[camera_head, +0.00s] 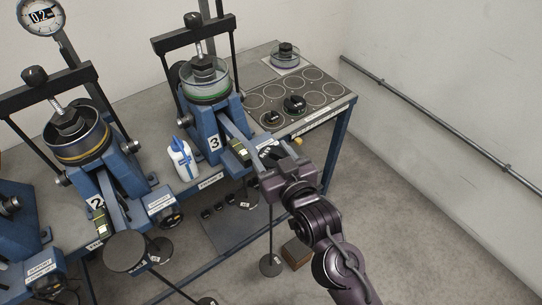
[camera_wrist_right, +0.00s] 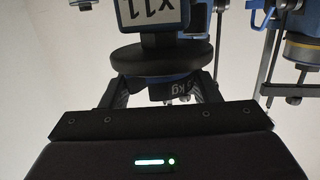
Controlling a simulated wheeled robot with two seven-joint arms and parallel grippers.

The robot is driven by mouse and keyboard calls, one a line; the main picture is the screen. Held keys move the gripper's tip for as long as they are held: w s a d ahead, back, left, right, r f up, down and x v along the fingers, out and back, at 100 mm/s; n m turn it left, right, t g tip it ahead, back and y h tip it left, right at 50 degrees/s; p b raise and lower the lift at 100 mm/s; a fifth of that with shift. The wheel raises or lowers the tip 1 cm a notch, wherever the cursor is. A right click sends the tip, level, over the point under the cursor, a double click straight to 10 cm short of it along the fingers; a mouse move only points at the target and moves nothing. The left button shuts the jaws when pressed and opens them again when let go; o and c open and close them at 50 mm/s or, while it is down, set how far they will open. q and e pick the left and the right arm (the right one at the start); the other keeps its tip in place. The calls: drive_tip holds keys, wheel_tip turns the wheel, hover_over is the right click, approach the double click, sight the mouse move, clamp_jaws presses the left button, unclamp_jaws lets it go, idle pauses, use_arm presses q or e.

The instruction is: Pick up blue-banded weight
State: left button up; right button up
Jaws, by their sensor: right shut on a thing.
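My right gripper (camera_head: 268,152) is beside the lever arm of frame 3, at the front edge of the bench. In the right wrist view its fingers (camera_wrist_right: 165,92) are shut on a dark weight (camera_wrist_right: 178,87) with white "kg" lettering. Blue shows just above this weight, but I cannot tell whether it is the weight's own band. In the head view the gripper mostly hides the held weight. Two other dark weights, one nearer (camera_head: 271,118) and one farther (camera_head: 294,104), stand on the ringed panel (camera_head: 333,88). My left gripper is not in view.
Lever frame 3 (camera_head: 214,142) stands left of my gripper, and lever frame 2 (camera_head: 97,203) farther left. A white-and-blue bottle (camera_head: 181,160) stands between them. A dish (camera_head: 285,56) sits at the back of the bench. The floor at right is clear.

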drive_tip(key=shift+r, duration=0.1)
wheel_tip(320, 180, up, 23)
drive_tip(key=p, duration=0.3)
drive_tip(key=shift+p, duration=0.3)
idle(0.3)
idle(0.9)
